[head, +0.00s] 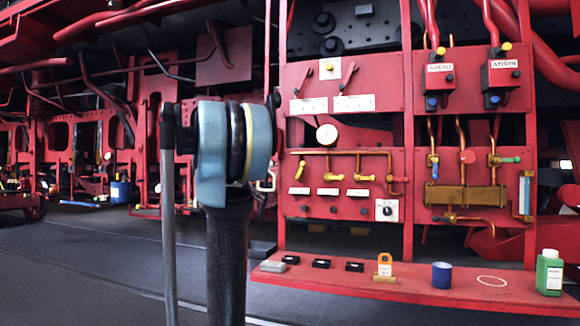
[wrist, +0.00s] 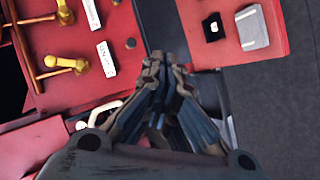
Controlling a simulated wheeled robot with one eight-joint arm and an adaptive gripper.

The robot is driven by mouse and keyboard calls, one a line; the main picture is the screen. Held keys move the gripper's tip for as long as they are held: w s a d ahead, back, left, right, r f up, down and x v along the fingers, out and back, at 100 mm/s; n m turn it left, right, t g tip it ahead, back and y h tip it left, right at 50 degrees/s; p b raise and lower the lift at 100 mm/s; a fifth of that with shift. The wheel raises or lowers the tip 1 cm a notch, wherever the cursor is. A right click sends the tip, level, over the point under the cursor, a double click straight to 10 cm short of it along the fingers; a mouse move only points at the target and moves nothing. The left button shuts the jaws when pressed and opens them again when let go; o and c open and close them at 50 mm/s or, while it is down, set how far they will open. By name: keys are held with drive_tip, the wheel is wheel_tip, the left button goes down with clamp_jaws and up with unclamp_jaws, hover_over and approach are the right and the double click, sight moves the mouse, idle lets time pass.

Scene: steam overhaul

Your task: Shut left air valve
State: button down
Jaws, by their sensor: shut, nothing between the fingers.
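The left air valve (head: 299,171) is the leftmost of three yellow-handled valves on the red panel. My gripper (wrist: 165,62) is shut and empty, apart from the valve, near the panel's edge in the wrist view.
The middle valve (head: 332,177) and right valve (head: 362,177) sit beside it below a round gauge (head: 326,134). A red shelf (head: 400,291) juts out below, holding a grey pad (head: 272,266), black pieces, a blue cup (head: 441,275) and a green bottle (head: 549,272). The floor in front is clear.

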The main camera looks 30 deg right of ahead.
drive_tip(key=w+d+r+h, duration=0.5)
drive_tip(key=w+d+r, duration=0.6)
drive_tip(key=w+r, duration=0.35)
approach(301, 170)
drive_tip(key=w+d+r, duration=0.3)
drive_tip(key=w+d, duration=0.2)
drive_tip(key=shift+s+d+f, duration=0.15)
drive_tip(key=shift+s+d, duration=0.4)
drive_tip(key=shift+s, duration=0.15)
drive_tip(key=shift+s+d+r, duration=0.2)
drive_tip(key=shift+s+d, duration=0.45)
drive_tip(key=shift+s, duration=0.1)
